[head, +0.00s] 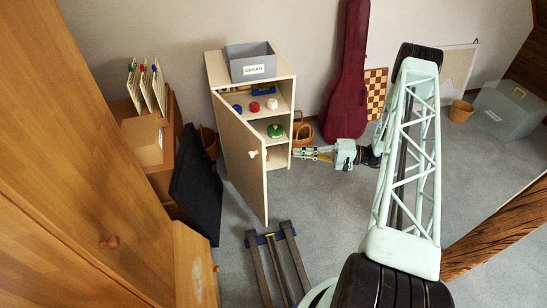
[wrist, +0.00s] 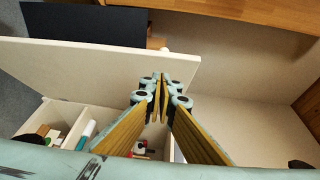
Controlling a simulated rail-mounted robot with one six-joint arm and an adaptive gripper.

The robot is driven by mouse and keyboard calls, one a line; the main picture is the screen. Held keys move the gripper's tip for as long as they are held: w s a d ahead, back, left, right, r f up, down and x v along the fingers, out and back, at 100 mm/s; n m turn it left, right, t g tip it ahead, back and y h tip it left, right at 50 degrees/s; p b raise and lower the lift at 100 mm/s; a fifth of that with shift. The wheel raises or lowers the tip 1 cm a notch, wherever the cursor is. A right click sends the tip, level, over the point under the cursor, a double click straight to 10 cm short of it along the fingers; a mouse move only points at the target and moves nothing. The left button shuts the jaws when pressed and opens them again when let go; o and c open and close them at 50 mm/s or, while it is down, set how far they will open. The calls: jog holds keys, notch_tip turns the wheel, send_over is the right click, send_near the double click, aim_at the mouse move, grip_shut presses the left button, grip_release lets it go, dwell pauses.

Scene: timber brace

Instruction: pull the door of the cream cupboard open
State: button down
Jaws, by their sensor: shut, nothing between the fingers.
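The cream cupboard (head: 281,180) stands against the back wall with its door (head: 238,158) well open. The door is hinged on the left and swung out toward the head camera, with a small pale knob (head: 252,154) on its outer face. In the wrist view the door (wrist: 100,65) is a cream panel beyond the fingers. My gripper (head: 295,152) comes from the right, with its tips at the cupboard's right front edge in the head view. Its fingers (wrist: 160,90) are shut and empty, apart from the knob. Exact clearance to the door's inner face cannot be told.
A grey bin (head: 250,65) labelled CREAM sits on top. Several small items, including a green one (head: 275,131), stand on the shelves. A dark panel (head: 196,190) leans left of the door. Rails (head: 276,260) lie in front. A red instrument case (head: 347,75) stands right.

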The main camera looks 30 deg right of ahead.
jog(key=shift+s+d+f+t, duration=0.6)
jog(key=shift+d+f, duration=0.25)
jog(key=shift+f, duration=0.1)
jog(key=shift+a, duration=0.1)
jog(key=s+a+b+x, duration=0.1)
jog(key=s+x, duration=0.1)
jog(key=x, duration=1)
jog(key=shift+w+a, duration=0.2)
jog(key=shift+a, duration=0.45)
